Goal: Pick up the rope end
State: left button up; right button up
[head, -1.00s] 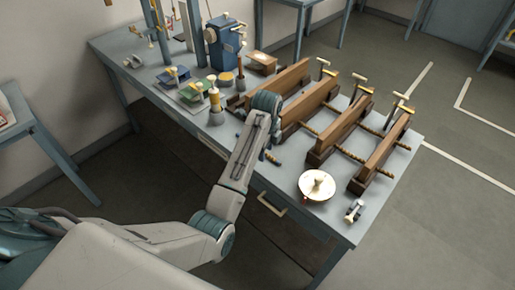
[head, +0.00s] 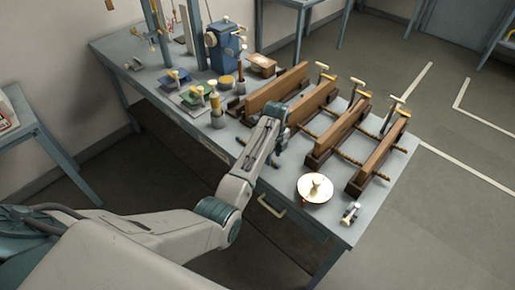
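My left arm reaches in from the left over the front of the workbench (head: 335,225). Its wrist end, with my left gripper (head: 281,112), is over the wooden beams at the middle of the bench. The fingers are hidden behind the wrist, so I cannot tell whether they are open or holding anything. Twisted tan, rope-like lengths (head: 357,159) run between the beams. I cannot tell which is the rope end. My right gripper is not in view.
Several long wooden beams (head: 378,152) with T-handled screws cross the bench. A round cream dish (head: 315,189) and a small metal fitting (head: 349,214) sit near the right front corner. A blue box (head: 223,47) and coloured trays (head: 175,77) stand at the back left.

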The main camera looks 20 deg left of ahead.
pick_arm(q)
jog(key=shift+f, duration=1)
grip_shut()
jog(key=shift+r, duration=0.1)
